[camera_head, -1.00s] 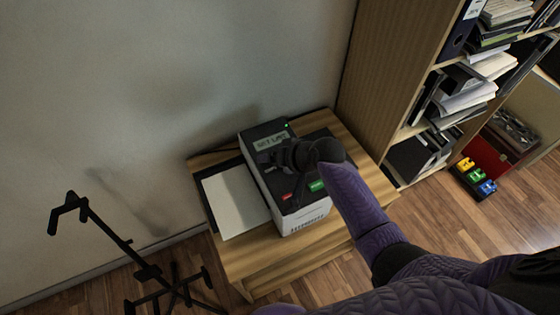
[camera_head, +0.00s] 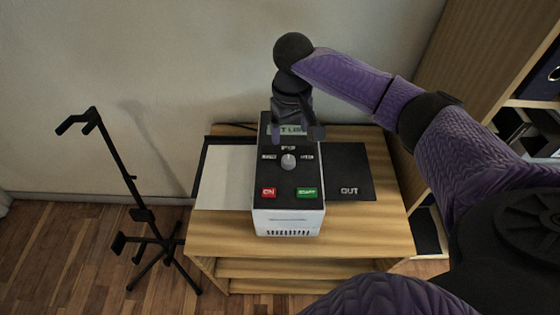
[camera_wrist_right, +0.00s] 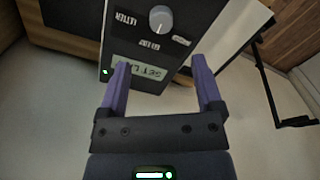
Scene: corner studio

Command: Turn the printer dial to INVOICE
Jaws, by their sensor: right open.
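The printer (camera_head: 288,216) stands on a small wooden table, with a dark top panel and a pale front. Its round grey dial (camera_head: 288,161) has small labels at its left, far side and right, too small to read in the head view. The dial also shows in the right wrist view (camera_wrist_right: 161,18); which label it points at I cannot tell. A lit display (camera_wrist_right: 140,68) starts with "SET L", the rest hidden by a finger. My right gripper (camera_head: 297,133) is open and empty above the display, apart from the dial. My left gripper is not in view.
A red ON button (camera_head: 268,193) and a green START button (camera_head: 307,193) sit nearer than the dial. A white paper tray (camera_head: 224,178) lies left, a black OUT tray (camera_head: 349,172) right. A black stand (camera_head: 127,180) is further left, a bookshelf (camera_head: 468,50) right.

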